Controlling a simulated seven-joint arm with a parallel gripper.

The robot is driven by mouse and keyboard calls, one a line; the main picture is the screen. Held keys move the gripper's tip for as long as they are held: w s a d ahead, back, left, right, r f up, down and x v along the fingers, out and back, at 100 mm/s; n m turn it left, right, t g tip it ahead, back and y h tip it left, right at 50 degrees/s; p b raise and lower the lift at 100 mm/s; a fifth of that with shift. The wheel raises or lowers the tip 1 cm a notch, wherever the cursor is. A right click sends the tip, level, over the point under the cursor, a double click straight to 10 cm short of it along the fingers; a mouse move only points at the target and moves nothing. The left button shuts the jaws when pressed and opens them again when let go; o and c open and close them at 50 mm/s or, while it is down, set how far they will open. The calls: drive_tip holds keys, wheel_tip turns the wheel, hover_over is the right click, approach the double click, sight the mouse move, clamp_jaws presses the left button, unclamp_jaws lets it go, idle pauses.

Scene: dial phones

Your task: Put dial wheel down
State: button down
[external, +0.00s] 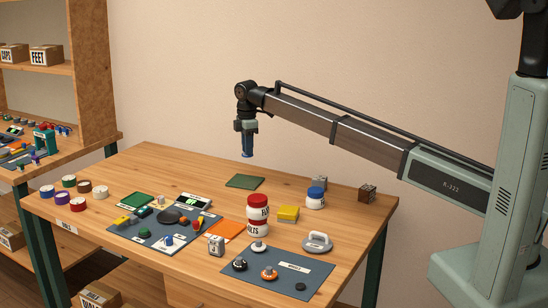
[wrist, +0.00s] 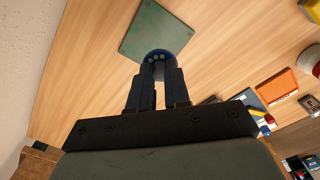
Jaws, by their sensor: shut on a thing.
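My gripper (external: 248,150) hangs pointing down above the back of the table and is shut on a small blue round piece, apparently the dial wheel (external: 247,155). In the wrist view the dial wheel (wrist: 158,55) shows between the fingertips (wrist: 157,70), with a few pale dots on it. Its lower part is hidden. A flat green square plate (external: 245,182) lies on the table below my gripper. In the wrist view the plate (wrist: 150,28) appears just beyond the dial wheel, which overlaps its edge. The wheel is held above the table, apart from it.
Two dark mats (external: 150,236) (external: 310,278) hold small parts at the front. An orange square (external: 226,231) lies between. Table around the green plate (external: 200,170) is clear.

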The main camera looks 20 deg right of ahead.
sight(245, 181)
drive_tip(key=shift+w+a+r+n, duration=0.1)
drive_tip(key=shift+w+a+n, duration=0.3)
drive_tip(key=shift+w+n, duration=0.15)
drive_tip(key=shift+n, duration=1.25)
drive_tip(key=shift+f, duration=5.05)
drive_tip(key=shift+f, duration=0.15)
drive_tip(key=c, duration=1.1)
unclamp_jaws()
wheel_tip(245, 181, up, 12)
drive_tip(key=shift+r, duration=0.2)
